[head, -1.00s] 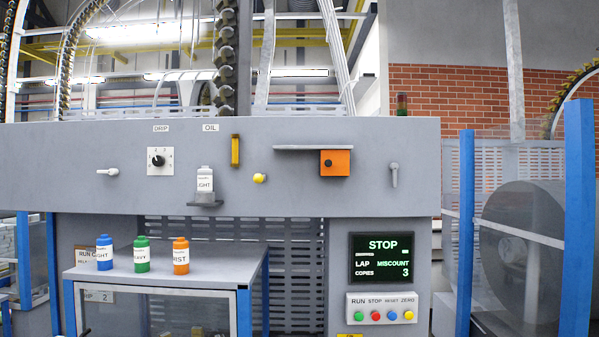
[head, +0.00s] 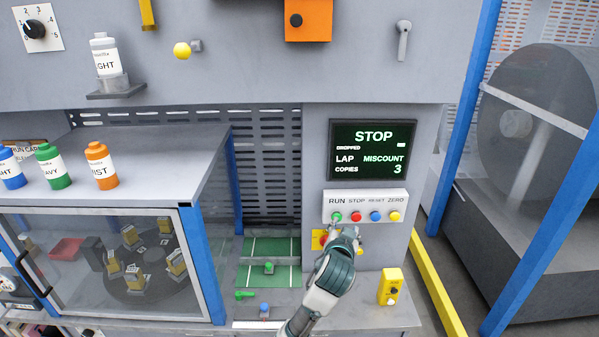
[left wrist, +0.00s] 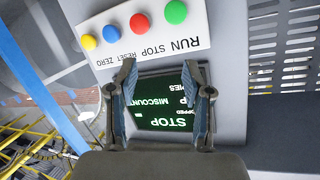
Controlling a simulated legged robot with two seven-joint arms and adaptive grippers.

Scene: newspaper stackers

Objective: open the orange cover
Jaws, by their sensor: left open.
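The orange cover (head: 312,21) is a square plate with a dark round knob on the grey machine front, cut by the top edge of the head view. It looks shut; what lies behind it is hidden. My left gripper (head: 346,233) is below it, in front of the lower panel near the button box, apart from the cover. In the left wrist view its two fingers (left wrist: 162,80) are spread with nothing between them. That view shows the screen and buttons upside down, not the cover. My right gripper is not in view.
A screen (head: 373,151) reads STOP, MISCOUNT, 3. A box of coloured buttons (head: 365,206) sits below it. A grey lever (head: 403,40) is right of the cover. A yellow knob (head: 182,50) and a white bottle (head: 105,55) are left. A yellow box (head: 391,287) stands low right.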

